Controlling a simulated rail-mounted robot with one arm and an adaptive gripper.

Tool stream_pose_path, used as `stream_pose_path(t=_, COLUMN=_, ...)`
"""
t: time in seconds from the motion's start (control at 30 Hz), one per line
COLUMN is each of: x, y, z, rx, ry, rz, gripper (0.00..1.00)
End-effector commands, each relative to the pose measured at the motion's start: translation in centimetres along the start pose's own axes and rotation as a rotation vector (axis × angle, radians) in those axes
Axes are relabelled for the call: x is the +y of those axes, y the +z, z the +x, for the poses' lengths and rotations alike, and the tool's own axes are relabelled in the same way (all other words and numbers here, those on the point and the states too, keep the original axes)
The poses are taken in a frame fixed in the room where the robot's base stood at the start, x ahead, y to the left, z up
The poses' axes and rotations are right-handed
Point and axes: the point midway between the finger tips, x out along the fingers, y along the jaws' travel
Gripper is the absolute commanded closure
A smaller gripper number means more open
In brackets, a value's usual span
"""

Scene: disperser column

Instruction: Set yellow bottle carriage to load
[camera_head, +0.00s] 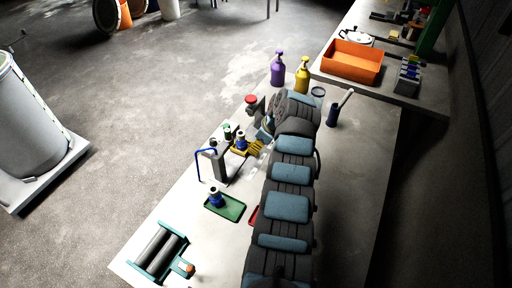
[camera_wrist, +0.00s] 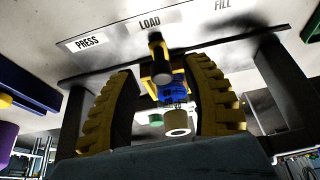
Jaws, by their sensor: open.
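The yellow bottle carriage (camera_wrist: 163,72) with a dark knob sits between my fingers in the wrist view, under the LOAD label (camera_wrist: 149,22). A blue-collared bottle (camera_wrist: 173,92) shows at the carriage. PRESS (camera_wrist: 87,42) is to the left and FILL (camera_wrist: 222,5) to the right. My gripper (camera_wrist: 165,98) is open, one yellow finger on each side of the carriage. The right finger is close to it; contact cannot be told. In the head view the carriage (camera_head: 240,151) is beside my gripper (camera_head: 255,147), partly hidden by the fingers.
A dark rail (camera_wrist: 190,45) runs below the labels, with dark posts at both sides. A grey column with a blue handle (camera_head: 206,153) stands left of the carriage. A green tray (camera_head: 233,211) holds another blue bottle. Purple (camera_head: 278,72) and yellow (camera_head: 302,78) bottles stand behind my arm.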

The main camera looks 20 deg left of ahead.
Motion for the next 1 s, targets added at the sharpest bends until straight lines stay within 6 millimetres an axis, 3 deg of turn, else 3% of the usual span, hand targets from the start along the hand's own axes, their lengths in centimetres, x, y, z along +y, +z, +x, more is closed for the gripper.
stream_pose_path(t=0.5, x=0.0, y=0.1, z=-8.0, rx=-0.001, ry=-0.001, rz=0.0, gripper=0.52)
stream_pose_path(t=0.7, x=-0.1, y=0.1, z=-9.1, rx=-0.001, ry=-0.004, rz=0.001, gripper=0.52)
stream_pose_path(t=1.0, x=-0.1, y=0.1, z=-9.2, rx=-0.001, ry=-0.005, rz=0.001, gripper=0.52)
